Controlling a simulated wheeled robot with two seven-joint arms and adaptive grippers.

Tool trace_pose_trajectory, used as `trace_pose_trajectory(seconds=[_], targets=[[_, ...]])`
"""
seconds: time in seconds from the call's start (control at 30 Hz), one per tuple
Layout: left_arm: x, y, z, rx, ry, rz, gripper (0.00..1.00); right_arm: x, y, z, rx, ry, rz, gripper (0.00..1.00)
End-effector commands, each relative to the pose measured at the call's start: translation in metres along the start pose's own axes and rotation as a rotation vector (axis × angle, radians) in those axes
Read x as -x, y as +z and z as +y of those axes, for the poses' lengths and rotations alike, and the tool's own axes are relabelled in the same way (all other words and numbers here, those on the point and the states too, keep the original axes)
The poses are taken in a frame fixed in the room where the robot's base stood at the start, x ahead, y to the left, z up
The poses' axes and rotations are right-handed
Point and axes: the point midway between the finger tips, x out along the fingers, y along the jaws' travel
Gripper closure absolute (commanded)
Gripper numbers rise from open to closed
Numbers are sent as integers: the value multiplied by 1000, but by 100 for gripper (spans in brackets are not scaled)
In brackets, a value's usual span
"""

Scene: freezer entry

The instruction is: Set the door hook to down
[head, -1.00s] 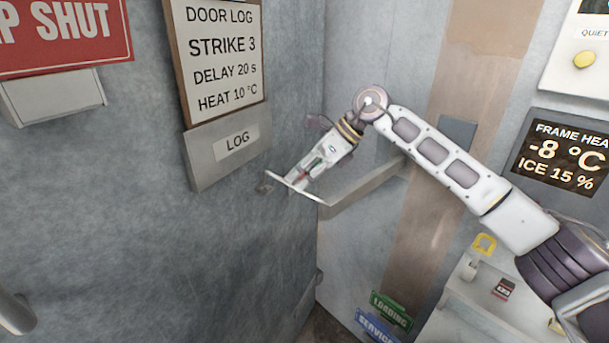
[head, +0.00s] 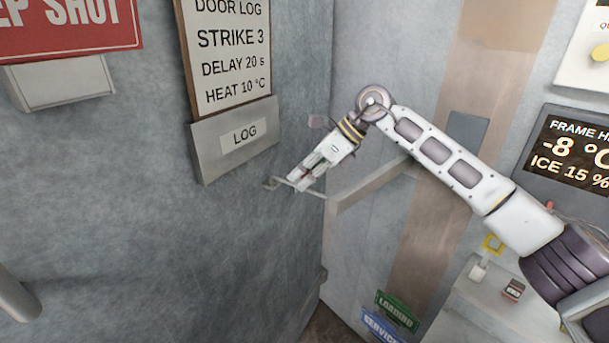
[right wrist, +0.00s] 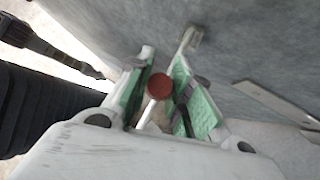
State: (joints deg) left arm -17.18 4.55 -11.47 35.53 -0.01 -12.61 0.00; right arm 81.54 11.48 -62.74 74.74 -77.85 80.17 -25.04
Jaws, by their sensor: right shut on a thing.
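The door hook shows as a thin metal rod (head: 314,192) low beside the grey door panel, below the LOG box. In the right wrist view its round red knob (right wrist: 159,86) on a pale stem sits between my green finger pads. My right gripper (head: 298,184) comes in from the upper right, angled down to the left, and is shut on the hook's knob; it also shows in the right wrist view (right wrist: 160,92). The fingers hide part of the hook in the head view. My left gripper is out of view.
A small metal bracket (head: 270,183) is on the panel left of my fingertips. A flat grey bar (head: 370,186) juts close on the right. The LOG box (head: 235,161) hangs above left. A shelf (head: 462,312) stands lower right. The panel's lower left is mostly clear.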

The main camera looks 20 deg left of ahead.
Motion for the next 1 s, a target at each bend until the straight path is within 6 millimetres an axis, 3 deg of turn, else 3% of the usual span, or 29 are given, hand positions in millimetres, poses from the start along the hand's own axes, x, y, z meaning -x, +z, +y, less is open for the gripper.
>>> trace_pose_trajectory(seconds=[0.03, 0.07, 0.23, 0.67, 1.0], targets=[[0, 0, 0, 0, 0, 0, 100, -2, -1, 0, -1, 0, -1, 100], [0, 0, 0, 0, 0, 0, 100, -2, -1, 0, -1, 0, 0, 75], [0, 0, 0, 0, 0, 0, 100, -1, -1, 0, -1, 0, 0, 55], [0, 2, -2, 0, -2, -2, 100, 3, 0, 0, -1, 0, 0, 55], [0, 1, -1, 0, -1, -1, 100, 35, 0, -1, 0, -2, -1, 55]])
